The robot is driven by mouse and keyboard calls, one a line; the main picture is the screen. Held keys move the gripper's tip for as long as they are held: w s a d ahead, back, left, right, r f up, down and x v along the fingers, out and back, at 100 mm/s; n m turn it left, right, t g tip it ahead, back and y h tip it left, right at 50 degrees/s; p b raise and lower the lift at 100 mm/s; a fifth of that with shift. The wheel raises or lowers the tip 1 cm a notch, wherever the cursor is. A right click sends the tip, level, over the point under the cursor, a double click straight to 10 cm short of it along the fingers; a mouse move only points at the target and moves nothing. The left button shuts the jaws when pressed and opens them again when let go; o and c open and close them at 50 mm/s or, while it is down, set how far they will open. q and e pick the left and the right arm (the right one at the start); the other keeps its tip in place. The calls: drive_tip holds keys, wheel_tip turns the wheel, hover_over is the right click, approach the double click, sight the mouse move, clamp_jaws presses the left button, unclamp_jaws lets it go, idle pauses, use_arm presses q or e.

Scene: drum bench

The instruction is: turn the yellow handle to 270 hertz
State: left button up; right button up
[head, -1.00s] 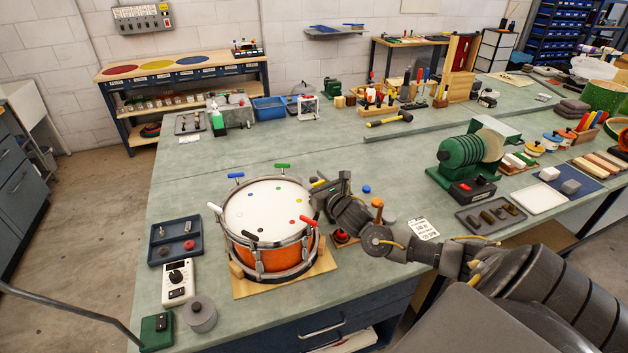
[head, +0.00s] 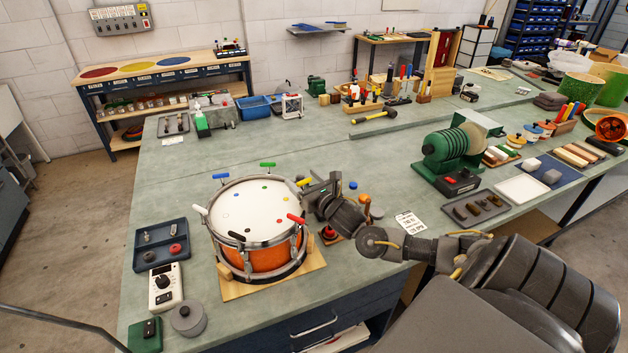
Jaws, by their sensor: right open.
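The drum (head: 254,211) has an orange shell and a white head with coloured dots, and stands on a wooden board. The yellow handle (head: 304,182) is on the drum's right rim, towards the back. My right gripper (head: 311,188) is open beside this handle, on its right. I cannot tell whether the fingers are around the handle or touch it; the gripper partly hides that side of the rim. My left gripper is out of view.
Other rim handles are green (head: 268,165), blue (head: 220,176), red (head: 296,219), white and black. A white meter box (head: 164,287) and a dark tray (head: 160,245) lie left of the drum.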

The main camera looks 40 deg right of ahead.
drive_tip(key=s+a+b, duration=0.1)
drive_tip(key=s+b, duration=0.1)
drive_tip(key=s, duration=0.6)
drive_tip(key=shift+s, duration=0.35)
drive_tip(key=shift+a, duration=0.15)
